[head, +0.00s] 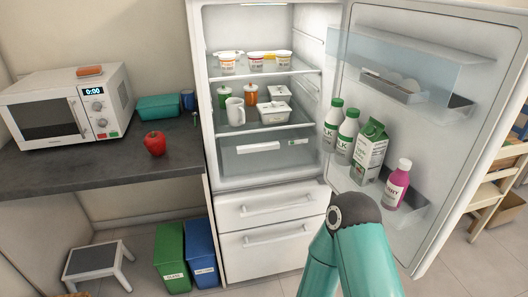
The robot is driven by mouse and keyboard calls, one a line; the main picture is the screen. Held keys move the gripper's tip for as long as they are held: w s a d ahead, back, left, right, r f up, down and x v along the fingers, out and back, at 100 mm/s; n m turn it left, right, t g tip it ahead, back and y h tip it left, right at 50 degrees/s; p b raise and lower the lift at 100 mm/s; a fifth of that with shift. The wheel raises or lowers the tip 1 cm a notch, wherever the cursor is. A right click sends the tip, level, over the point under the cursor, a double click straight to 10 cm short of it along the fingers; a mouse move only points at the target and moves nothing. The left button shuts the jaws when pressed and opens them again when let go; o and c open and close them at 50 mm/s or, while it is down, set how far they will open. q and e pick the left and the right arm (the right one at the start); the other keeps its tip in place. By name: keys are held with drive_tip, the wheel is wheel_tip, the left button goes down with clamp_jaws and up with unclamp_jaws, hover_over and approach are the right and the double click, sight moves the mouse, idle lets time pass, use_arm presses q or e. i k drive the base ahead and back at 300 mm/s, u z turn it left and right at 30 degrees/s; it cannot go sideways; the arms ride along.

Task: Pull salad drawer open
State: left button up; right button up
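The salad drawer (265,161) is a clear, greyish bin at the bottom of the open fridge (201,88). It sits below the lower glass shelf and looks shut. A white strip, perhaps its handle, shows on its front. A teal arm of mine rises from the bottom edge, right of the lower fridge front, with a dark joint at its top. Neither of my grippers shows in the head view.
The fridge door (443,150) stands open to the right, holding milk bottles, a carton and a pink bottle (396,186). White drawers (273,204) lie below. The counter (95,166) with a microwave (66,105) is left; bins (171,255) and a stool (97,262) stand beneath.

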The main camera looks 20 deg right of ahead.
sight(263, 147)
drive_tip(key=i, duration=0.85)
drive_tip(key=u, duration=0.05)
